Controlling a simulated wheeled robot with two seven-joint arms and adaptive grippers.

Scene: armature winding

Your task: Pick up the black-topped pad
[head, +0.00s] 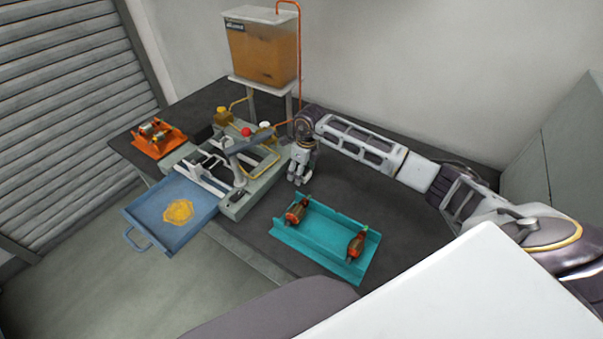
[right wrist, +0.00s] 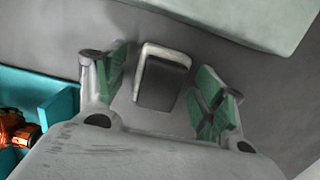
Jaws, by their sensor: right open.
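The black-topped pad (right wrist: 163,82) is a small block with a black top and a pale edge, lying on the dark table. In the right wrist view it is between the two green-padded fingers of my right gripper (right wrist: 160,90). The fingers are open, with a gap visible on each side of the pad. In the head view my right gripper (head: 299,177) points down at the table beside the grey winding machine (head: 245,200). I cannot make out the pad in the head view; the gripper seems to hide it. My left gripper is not in view.
A teal tray (head: 325,222) with two red and copper armatures is at the front. A blue drawer tray (head: 150,205) with a yellow patch is on the left. An orange holder (head: 152,150) and an amber tank (head: 262,48) stand further back. The dark table right of the gripper is clear.

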